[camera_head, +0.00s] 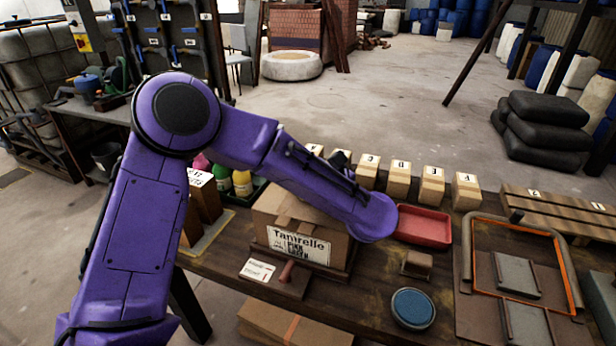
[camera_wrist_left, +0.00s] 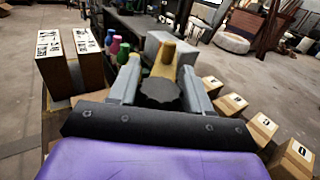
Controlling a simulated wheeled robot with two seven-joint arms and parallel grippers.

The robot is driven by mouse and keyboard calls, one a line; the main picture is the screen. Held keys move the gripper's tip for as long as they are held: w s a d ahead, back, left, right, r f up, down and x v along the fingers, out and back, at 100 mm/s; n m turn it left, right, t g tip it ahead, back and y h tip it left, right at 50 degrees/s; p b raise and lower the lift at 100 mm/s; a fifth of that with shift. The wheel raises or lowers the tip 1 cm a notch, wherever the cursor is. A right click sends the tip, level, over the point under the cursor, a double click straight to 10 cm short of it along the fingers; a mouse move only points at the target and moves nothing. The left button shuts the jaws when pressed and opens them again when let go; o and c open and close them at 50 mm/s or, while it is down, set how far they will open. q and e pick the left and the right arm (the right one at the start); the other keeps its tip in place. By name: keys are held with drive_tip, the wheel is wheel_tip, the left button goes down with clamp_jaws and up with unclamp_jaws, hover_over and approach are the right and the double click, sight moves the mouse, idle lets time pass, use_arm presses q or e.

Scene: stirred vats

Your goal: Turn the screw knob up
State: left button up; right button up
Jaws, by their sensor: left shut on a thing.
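In the left wrist view the dark scalloped screw knob (camera_wrist_left: 160,93) sits between the two grey fingers of my left gripper (camera_wrist_left: 158,88). The fingers are shut on its sides. A tan post with a brown top (camera_wrist_left: 166,58) rises just behind the knob. In the head view my purple left arm crosses from the left over the bench, and I cannot make out the knob or the fingertips there. My right gripper is in neither view.
A cardboard box (camera_head: 296,236) stands below my forearm on the bench. A red tray (camera_head: 424,227), a round blue-topped disc (camera_head: 412,308) and a framed rack (camera_head: 462,268) lie to the right. Colored bottles (camera_head: 242,183) stand left.

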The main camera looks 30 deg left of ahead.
use_arm(q)
drive_tip(key=shift+n+g+b, duration=0.3)
drive_tip(key=shift+n+g, duration=0.1)
drive_tip(key=shift+g, duration=0.2)
drive_tip(key=shift+a, duration=0.1)
drive_tip(key=o, duration=0.8)
drive_tip(key=shift+o, duration=0.8)
drive_tip(key=shift+a+f, duration=0.1)
drive_tip(key=shift+a, duration=0.1)
drive_tip(key=b+v, duration=0.1)
drive_tip(key=v, duration=0.9)
drive_tip(key=shift+w+f+b, duration=0.1)
drive_tip(key=shift+w+b, duration=0.1)
drive_tip(key=shift+b, duration=0.2)
drive_tip(key=shift+s+d, duration=0.15)
drive_tip(key=shift+d, duration=0.2)
